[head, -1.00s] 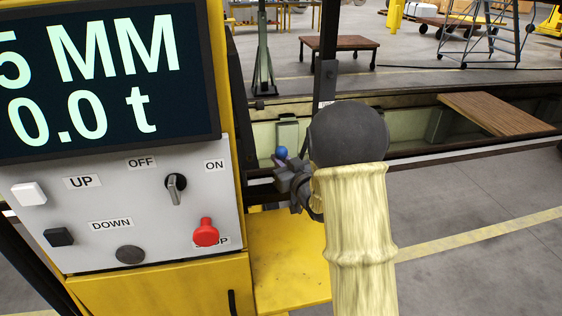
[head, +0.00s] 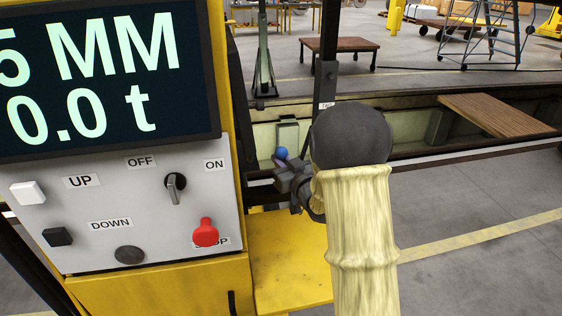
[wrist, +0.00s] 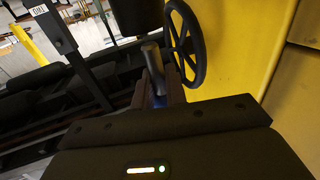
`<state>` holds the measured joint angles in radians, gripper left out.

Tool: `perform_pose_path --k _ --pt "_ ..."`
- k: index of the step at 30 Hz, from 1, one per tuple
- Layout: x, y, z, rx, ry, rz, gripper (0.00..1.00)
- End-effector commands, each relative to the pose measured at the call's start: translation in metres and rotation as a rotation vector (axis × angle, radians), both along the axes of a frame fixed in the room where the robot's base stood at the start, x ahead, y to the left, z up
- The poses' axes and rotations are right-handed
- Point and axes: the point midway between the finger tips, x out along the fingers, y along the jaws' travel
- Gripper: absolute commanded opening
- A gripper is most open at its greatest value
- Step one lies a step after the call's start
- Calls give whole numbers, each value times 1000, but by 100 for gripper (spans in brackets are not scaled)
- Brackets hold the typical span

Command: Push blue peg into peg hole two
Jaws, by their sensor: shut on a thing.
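My gripper (head: 286,174) is to the right of the yellow control cabinet in the head view, with its jaws shut on the blue peg. The peg's round blue end (head: 281,153) shows just above the jaws. In the wrist view, a bit of blue (wrist: 160,101) shows between the fingers of my gripper (wrist: 155,92), and a grey rod-like part (wrist: 152,62) sticks out beyond them. A dark upright post (head: 326,75) with a small white label stands behind my arm. I cannot make out peg hole two. My arm hides much of the area behind the gripper.
The control panel (head: 110,190) with a display, buttons and a red stop knob is close on the left. A yellow ledge (head: 290,265) lies below my arm. A black handwheel (wrist: 187,45) is beside the fingers, against a yellow wall (wrist: 245,40).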

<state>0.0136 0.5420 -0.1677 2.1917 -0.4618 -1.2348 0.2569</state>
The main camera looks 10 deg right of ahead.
Motion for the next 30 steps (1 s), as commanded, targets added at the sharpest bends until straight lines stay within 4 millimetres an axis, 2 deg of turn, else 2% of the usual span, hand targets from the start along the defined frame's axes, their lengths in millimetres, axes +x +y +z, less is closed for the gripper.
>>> perform_pose_path --k 30 --pt "0 0 -21 0 0 -1 0"
